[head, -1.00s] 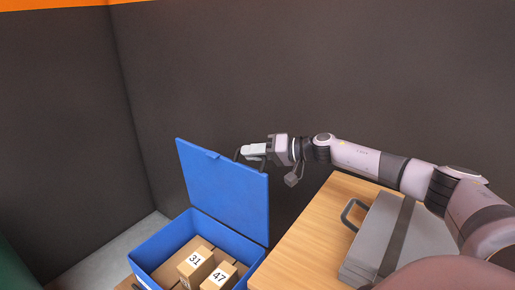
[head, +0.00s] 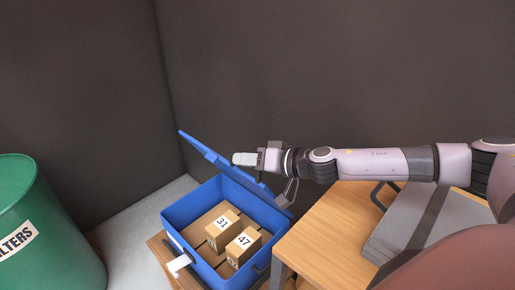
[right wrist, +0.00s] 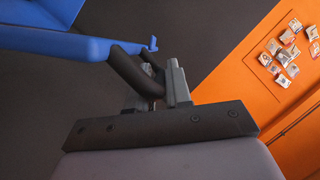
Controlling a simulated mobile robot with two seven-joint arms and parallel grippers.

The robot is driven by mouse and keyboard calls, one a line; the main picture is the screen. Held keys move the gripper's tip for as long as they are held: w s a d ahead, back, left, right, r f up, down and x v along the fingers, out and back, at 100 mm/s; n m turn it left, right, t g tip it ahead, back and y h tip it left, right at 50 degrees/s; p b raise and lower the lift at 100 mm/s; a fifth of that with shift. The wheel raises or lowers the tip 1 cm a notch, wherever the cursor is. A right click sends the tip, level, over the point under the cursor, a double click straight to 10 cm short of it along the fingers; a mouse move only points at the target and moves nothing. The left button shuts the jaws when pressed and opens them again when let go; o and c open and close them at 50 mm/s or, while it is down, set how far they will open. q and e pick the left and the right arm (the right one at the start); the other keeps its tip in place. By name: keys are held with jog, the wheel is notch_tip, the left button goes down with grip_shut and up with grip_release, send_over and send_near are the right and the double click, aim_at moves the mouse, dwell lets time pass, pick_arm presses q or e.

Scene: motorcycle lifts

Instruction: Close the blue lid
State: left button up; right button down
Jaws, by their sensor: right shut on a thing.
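The blue lid (head: 205,152) stands partly open above the blue box (head: 182,210), seen almost edge-on in the head view. It is joined along the box's far right edge. My right gripper (head: 246,159) is behind the lid near its upper edge. In the right wrist view, the gripper (right wrist: 155,90) is shut on a dark bar handle (right wrist: 128,72) fixed to the lid (right wrist: 55,40). The finger contact is partly hidden. Cardboard boxes marked 31 (head: 222,224) and 47 (head: 244,242) are inside the blue box. My left gripper is not in view.
A wooden table (head: 325,225) with a grey case (head: 405,215) stands at right, under my right arm. A green barrel (head: 45,225) stands at left. A white piece (head: 178,263) shows at the box's front left. Dark walls close off the back.

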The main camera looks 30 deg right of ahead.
jog(key=shift+s+a+f+n, duration=0.15)
jog(key=shift+a+f, duration=0.15)
jog(key=shift+a, duration=0.25)
jog(key=shift+s+a+f+n, duration=0.15)
jog(key=shift+a+f, duration=0.15)
jog(key=shift+a, duration=0.2)
jog(key=c, duration=1.1)
grip_release()
jog(key=b+v, duration=0.1)
jog(key=v, duration=0.4)
jog(key=shift+s+d+r, duration=0.1)
jog(key=shift+s+d, duration=0.05)
jog(key=shift+s, duration=0.2)
jog(key=shift+s+d+r+b, duration=0.3)
jog(key=shift+s+r, duration=0.05)
jog(key=shift+s, duration=0.2)
